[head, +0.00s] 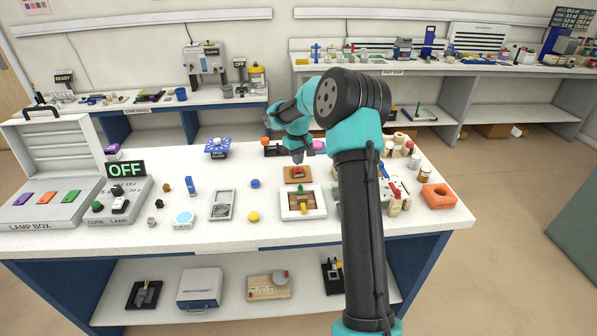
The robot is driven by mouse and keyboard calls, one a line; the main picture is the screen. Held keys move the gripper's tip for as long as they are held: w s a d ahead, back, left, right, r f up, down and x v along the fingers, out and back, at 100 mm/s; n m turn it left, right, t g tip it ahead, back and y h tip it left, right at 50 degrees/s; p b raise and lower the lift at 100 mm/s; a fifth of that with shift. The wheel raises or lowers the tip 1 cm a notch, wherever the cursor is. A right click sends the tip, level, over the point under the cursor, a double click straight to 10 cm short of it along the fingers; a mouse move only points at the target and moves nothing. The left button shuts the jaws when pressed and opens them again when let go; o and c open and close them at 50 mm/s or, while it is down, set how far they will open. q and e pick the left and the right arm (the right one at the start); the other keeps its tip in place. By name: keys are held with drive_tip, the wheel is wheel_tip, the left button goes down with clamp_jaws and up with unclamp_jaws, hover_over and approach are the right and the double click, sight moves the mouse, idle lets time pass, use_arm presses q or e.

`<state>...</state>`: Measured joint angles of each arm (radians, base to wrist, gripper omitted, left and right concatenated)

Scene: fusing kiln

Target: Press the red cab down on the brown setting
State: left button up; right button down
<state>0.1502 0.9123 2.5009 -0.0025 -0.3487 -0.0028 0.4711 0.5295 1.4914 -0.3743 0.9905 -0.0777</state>
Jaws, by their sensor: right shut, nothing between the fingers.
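The red cab (297,169) sits on the brown setting (289,178), a small square block near the middle of the white table. At this size I cannot tell how deep the cab sits in the setting. My right gripper (298,158) is shut and empty, pointing down, and appears just above and behind the cab. I cannot tell whether its tips touch the cab. My left gripper is not in view.
A white tray (284,214) with green and yellow parts lies in front of the setting. A blue stand (217,148) is behind left, an orange block (439,196) at the right. The lamp box (50,208) stands at the left. Table space left of the setting is fairly clear.

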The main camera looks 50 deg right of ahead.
drive_tip(key=shift+f, duration=1.05)
idle(1.3)
drive_tip(key=shift+r, duration=0.1)
drive_tip(key=shift+r, duration=3.45)
